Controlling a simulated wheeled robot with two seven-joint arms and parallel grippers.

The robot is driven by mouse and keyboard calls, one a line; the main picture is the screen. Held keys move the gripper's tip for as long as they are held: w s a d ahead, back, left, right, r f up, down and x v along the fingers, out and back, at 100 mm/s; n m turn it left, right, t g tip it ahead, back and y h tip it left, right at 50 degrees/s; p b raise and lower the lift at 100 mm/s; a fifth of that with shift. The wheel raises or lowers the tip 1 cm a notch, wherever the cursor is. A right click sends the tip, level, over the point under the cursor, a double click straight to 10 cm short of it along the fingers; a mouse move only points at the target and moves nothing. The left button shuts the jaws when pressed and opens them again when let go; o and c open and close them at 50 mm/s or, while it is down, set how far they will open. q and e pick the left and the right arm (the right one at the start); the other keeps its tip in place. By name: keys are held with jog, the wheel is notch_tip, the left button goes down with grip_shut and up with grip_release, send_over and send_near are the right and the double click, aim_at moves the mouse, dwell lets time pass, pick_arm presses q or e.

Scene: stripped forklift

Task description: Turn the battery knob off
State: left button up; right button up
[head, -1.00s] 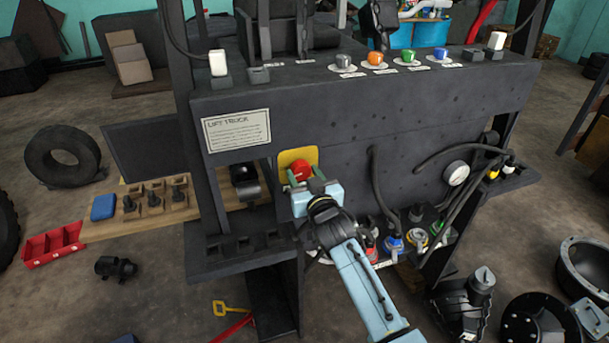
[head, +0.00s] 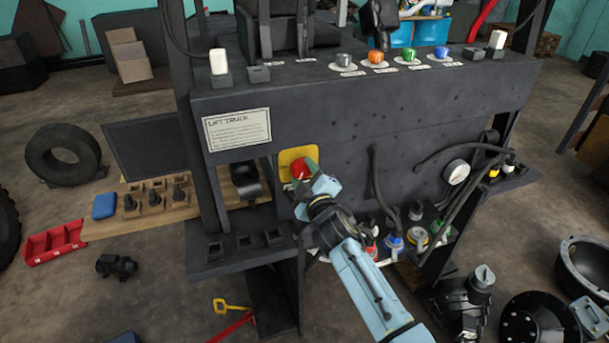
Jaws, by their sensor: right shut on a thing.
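The red battery knob (head: 299,168) sits on a yellow plate (head: 288,157) on the front of the dark forklift panel. My right gripper (head: 305,178) is shut on the knob, its fingers on either side of it. The gripper is rolled, and part of the knob is hidden behind the fingers. The knob's exact angle is hard to read. My left gripper is not in view.
A "Lift Truck" sign (head: 237,131) is left of the yellow plate. Several coloured caps, among them an orange one (head: 375,56), line the top ledge.

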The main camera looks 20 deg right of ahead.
jog(key=n, duration=0.5)
dwell(0.8)
jog(key=o, duration=1)
jog(key=s, duration=1.3)
jog(key=shift+s+d, duration=0.2)
jog(key=shift+d, duration=0.05)
